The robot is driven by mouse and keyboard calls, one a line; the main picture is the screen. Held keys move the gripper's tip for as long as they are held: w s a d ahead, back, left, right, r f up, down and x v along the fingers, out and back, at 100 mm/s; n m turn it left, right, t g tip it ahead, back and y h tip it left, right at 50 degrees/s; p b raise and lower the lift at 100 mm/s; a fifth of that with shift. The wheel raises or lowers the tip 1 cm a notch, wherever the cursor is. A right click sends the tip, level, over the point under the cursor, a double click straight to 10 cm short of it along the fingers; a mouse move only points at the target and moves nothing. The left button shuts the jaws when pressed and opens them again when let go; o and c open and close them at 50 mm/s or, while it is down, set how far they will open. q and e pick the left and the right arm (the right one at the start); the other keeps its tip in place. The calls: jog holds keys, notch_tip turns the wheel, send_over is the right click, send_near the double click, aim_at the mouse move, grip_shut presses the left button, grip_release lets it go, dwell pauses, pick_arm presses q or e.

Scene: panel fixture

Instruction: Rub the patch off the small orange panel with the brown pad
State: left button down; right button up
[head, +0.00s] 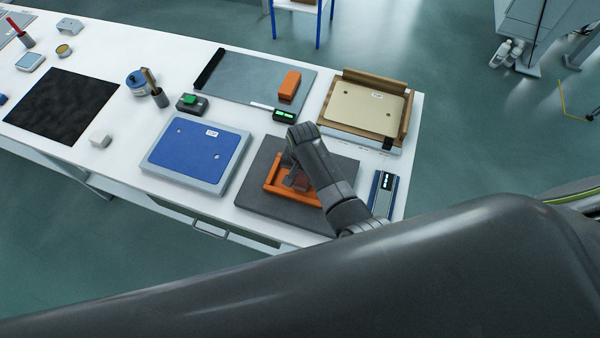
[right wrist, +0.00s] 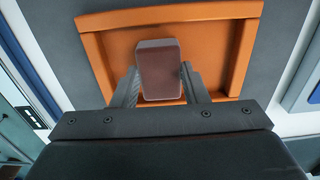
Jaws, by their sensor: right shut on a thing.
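The small orange panel (head: 290,196) has a raised rim and lies on a dark grey mat (head: 255,205). My right gripper (head: 297,179) is over it, and my arm hides part of the panel. In the right wrist view the gripper (right wrist: 162,84) is shut on the brown pad (right wrist: 160,66), a block with rounded corners. The pad is over the inside of the orange panel (right wrist: 115,52); I cannot tell whether it touches the surface. No patch shows on the visible part of the panel. My left gripper is not in view.
A blue panel (head: 195,155) lies left of the mat, and a beige panel in a wooden frame (head: 365,108) is behind right. A grey device (head: 383,190) stands right of the mat. An orange block (head: 289,86) lies on a grey board behind.

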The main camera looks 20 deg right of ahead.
jog(key=shift+s+d+f, duration=0.1)
jog(key=shift+s+d, duration=0.5)
jog(key=shift+d, duration=0.2)
jog(key=shift+a, duration=0.15)
jog(key=shift+w+a, duration=0.65)
jog(key=shift+a, duration=0.3)
jog(key=shift+w+a, duration=0.5)
jog(key=shift+a, duration=0.15)
jog(key=shift+a, duration=0.1)
